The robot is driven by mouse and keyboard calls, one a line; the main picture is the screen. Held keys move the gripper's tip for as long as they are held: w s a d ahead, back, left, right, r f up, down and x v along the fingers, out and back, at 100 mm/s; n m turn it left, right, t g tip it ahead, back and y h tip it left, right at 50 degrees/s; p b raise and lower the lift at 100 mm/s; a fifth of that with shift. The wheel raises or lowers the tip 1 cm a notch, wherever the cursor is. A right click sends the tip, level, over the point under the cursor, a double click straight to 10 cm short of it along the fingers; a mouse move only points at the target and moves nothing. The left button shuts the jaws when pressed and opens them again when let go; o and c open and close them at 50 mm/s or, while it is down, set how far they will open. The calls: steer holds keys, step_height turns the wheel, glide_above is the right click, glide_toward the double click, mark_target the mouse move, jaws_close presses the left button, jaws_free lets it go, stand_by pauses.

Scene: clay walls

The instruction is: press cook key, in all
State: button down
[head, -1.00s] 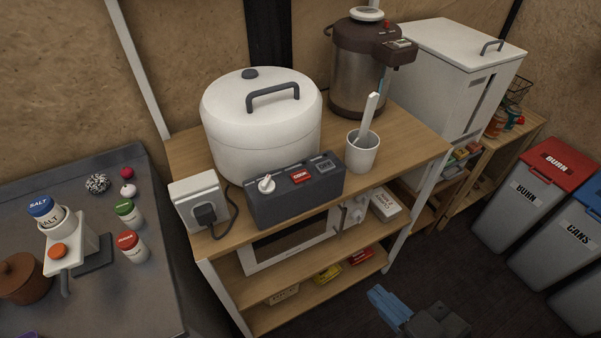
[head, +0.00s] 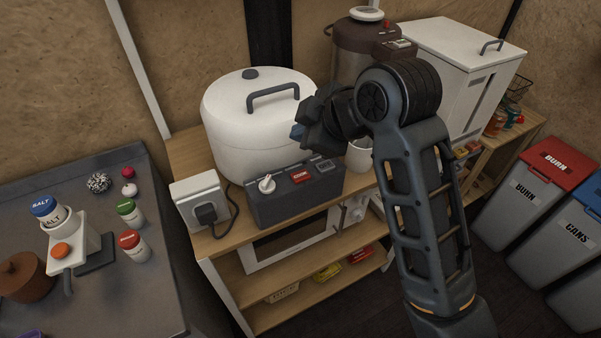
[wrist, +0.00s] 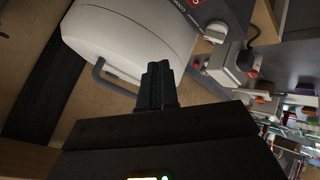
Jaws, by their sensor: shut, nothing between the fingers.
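The white rice cooker (head: 245,125) stands on the wooden shelf top. The dark control box (head: 285,205) stands in front of it, with a white knob (head: 266,184), a red key (head: 300,177) and a grey key (head: 323,166) on its sloped top. My gripper (head: 298,131) is shut and empty. In the head view it appears above and behind the box, in front of the cooker's right side. In the wrist view my gripper (wrist: 158,72) points towards the cooker (wrist: 135,40), and the red key (wrist: 196,3) is cut by the top edge.
A white cup (head: 360,158) stands right of the box, partly hidden behind my arm. A dark dispenser (head: 352,60) stands behind it. A wall socket box with plug (head: 200,200) is at left. The counter with salt jars is further left.

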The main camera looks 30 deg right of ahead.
steer(key=shift+w+d+r, duration=0.1)
steer(key=shift+w+r, duration=0.15)
steer(key=shift+r, duration=0.25)
steer(key=shift+f, duration=0.15)
steer(key=b, duration=0.7)
glide_above(303, 178)
step_height(303, 178, down, 7)
steer(key=shift+r, duration=0.15)
steer(key=shift+f+b, duration=0.55)
steer(key=shift+f, duration=0.4)
stand_by(0.7)
steer(key=shift+f, duration=0.4)
steer(key=shift+f, duration=0.4)
stand_by(0.7)
steer(key=shift+r, duration=0.15)
steer(key=shift+r+p, duration=0.7)
steer(key=shift+p, duration=0.2)
